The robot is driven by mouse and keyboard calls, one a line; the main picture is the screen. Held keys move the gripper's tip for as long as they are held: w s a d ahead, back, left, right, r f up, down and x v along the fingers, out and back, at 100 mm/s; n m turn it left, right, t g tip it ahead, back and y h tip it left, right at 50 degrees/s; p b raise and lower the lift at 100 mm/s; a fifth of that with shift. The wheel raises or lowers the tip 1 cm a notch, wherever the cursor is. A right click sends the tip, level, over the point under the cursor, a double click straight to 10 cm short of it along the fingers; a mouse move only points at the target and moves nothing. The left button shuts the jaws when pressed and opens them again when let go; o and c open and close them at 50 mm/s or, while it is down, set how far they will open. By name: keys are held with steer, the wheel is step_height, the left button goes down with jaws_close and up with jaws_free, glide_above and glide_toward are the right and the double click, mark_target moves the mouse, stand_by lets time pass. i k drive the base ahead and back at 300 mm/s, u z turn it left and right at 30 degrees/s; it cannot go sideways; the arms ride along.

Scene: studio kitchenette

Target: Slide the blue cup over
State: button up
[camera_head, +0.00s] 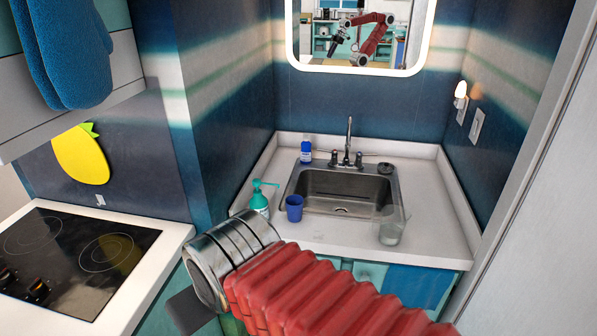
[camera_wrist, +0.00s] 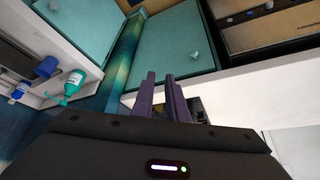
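The blue cup (camera_head: 294,208) stands upright on the white counter, at the front left corner of the sink. In the wrist view it shows at the left edge of the picture (camera_wrist: 48,67), with the counter tilted. My gripper (camera_wrist: 160,75) points at teal cabinet fronts below the counter, well to the right of the cup in that view. Its two dark fingers have a narrow gap between them, with nothing held. In the head view my arm fills the lower middle and the gripper itself is hidden, showing only small in the mirror.
A green pump bottle (camera_head: 259,203) stands close left of the cup. A clear glass (camera_head: 391,226) is to the right. A blue bottle (camera_head: 306,151) stands behind. The sink basin (camera_head: 345,190) is behind and right of the cup. A stove (camera_head: 75,255) is at left.

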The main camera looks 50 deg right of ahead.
mark_target(294, 213)
steer(key=z, duration=1.45)
steer(key=i, duration=0.65)
steer(key=u, duration=1.3)
